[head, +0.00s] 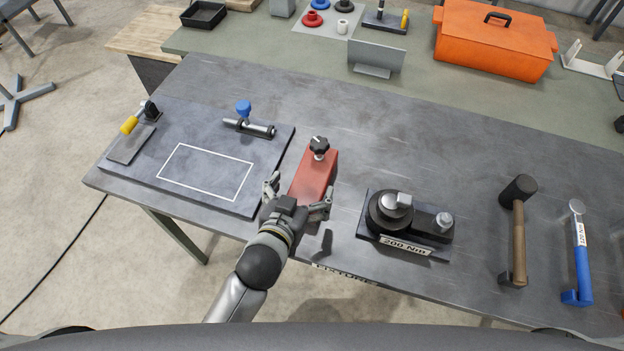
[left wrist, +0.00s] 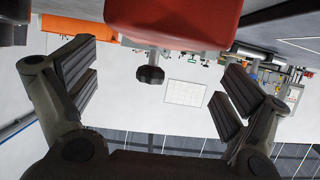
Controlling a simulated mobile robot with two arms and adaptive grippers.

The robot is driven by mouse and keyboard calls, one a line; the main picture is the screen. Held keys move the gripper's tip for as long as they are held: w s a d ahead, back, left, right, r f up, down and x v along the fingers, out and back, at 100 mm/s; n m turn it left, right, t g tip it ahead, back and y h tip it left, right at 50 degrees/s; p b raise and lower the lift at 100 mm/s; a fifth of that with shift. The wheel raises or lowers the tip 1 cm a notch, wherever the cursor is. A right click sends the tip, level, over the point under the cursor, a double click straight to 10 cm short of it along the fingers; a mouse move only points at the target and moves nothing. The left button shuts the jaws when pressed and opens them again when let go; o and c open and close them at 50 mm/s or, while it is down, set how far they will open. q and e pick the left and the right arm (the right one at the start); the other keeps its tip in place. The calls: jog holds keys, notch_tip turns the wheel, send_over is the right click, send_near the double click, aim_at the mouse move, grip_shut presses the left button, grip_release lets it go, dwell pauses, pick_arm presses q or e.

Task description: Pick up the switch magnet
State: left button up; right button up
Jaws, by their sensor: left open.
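The switch magnet (head: 313,177) appears to be the red block with a black knob on top, standing near the middle of the grey table. In the left wrist view, which looks upside down, its red body (left wrist: 175,20) is at the top, with the black knob (left wrist: 149,75) below it. My left gripper (head: 299,191) is open at the near end of the red block, with one finger towards each side of it. Contact with the block cannot be told. My right gripper is not in view.
A dark plate (head: 190,135) with a white outlined rectangle lies left of the block. A black 200 Nm device (head: 410,220) stands to the right. A mallet (head: 519,230) and a blue-handled tool (head: 580,255) are farther right. The table behind the block is clear.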

aim_at(313, 173)
pick_arm(q)
jog(key=shift+f+p+x, duration=0.2)
jog(key=shift+p+x, duration=0.1)
jog(key=shift+x, duration=0.95)
jog(key=shift+f+p+x, duration=0.2)
jog(key=shift+p+x, duration=0.1)
jog(key=shift+x, duration=0.95)
jog(key=shift+s+d, duration=0.1)
jog(key=shift+s, duration=0.15)
jog(key=c, duration=1.8)
jog(key=shift+r, duration=0.15)
jog(key=shift+c, duration=1.4)
jog(key=shift+r, duration=0.1)
